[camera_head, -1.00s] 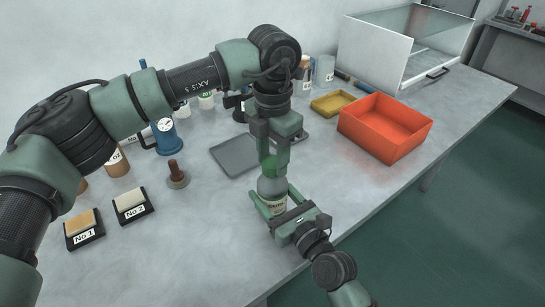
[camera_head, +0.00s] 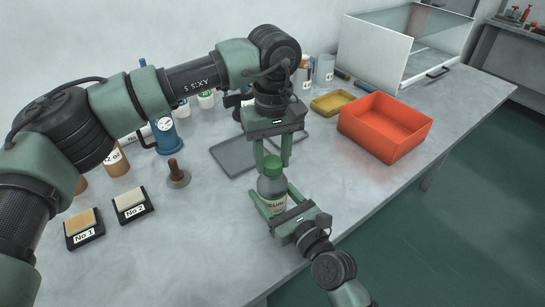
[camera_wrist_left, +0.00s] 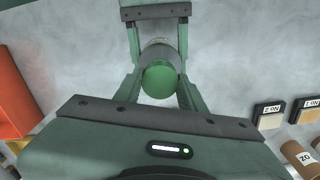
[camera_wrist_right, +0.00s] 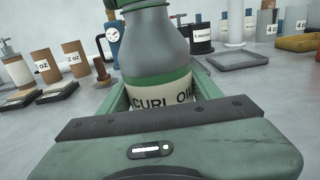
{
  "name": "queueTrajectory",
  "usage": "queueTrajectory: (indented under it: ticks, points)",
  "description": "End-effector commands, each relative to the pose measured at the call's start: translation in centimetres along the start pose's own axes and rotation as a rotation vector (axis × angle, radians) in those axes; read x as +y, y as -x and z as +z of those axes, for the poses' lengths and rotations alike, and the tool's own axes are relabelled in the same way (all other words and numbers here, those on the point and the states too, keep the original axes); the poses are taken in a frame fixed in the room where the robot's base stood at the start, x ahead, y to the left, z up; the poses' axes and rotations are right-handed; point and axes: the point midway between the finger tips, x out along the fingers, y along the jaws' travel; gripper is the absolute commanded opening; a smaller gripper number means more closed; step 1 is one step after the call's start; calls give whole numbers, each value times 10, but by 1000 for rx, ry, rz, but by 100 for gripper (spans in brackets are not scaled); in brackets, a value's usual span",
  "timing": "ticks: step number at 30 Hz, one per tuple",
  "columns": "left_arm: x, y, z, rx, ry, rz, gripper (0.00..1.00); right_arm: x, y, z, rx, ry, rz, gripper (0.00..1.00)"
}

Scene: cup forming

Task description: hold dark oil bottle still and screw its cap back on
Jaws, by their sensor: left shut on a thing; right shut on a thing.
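The oil bottle (camera_head: 271,187) stands upright near the table's front edge, grey with a green band and a pale label reading "CURL OI…" in the right wrist view (camera_wrist_right: 158,60). A green cap (camera_head: 272,161) sits at its top; it also shows from above in the left wrist view (camera_wrist_left: 160,80). My left gripper (camera_head: 273,166) points down from above and is shut on the cap, a finger on each side. My right gripper (camera_head: 275,194) comes from the front and is shut on the bottle's body. The neck thread is hidden, so I cannot tell how tightly the cap is seated.
A grey tray (camera_head: 232,156) lies behind the bottle. An orange bin (camera_head: 385,135) and a yellow tray (camera_head: 332,102) stand to the right. A brown-handled stamp (camera_head: 176,174) and two sample blocks, No 1 (camera_head: 83,226) and No 2 (camera_head: 131,202), are at the left. Table around the bottle is clear.

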Motion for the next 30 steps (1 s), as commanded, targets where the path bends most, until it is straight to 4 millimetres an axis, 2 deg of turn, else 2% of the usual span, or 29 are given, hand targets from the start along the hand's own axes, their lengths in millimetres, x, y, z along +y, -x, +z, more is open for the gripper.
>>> queueTrajectory:
  ticks: [1, 3, 4, 13, 16, 20, 30]
  points:
    - [0, 0, -1, 2, 2, 1, 43, 0, 0, 0, 1, 0, 1, 0]
    - [0, 0, -1, 2, 3, 1, 62, 0, 0, 0, 1, 0, 1, 0]
    - [0, 0, -1, 2, 3, 1, 65, 0, 0, 0, 1, 0, 1, 0]
    - [0, 1, 0, 1, 4, 1, 65, 0, 0, 0, 1, -1, 1, 0]
    - [0, 7, -1, 2, 4, 1, 65, 0, 0, 0, 1, -1, 1, 0]
    - [0, 26, -1, 3, 4, 2, 65, 0, 0, 0, 1, -1, 1, 0]
    - [0, 96, -1, 3, 5, 2, 65, 0, 0, -1, 1, -1, 1, 0]
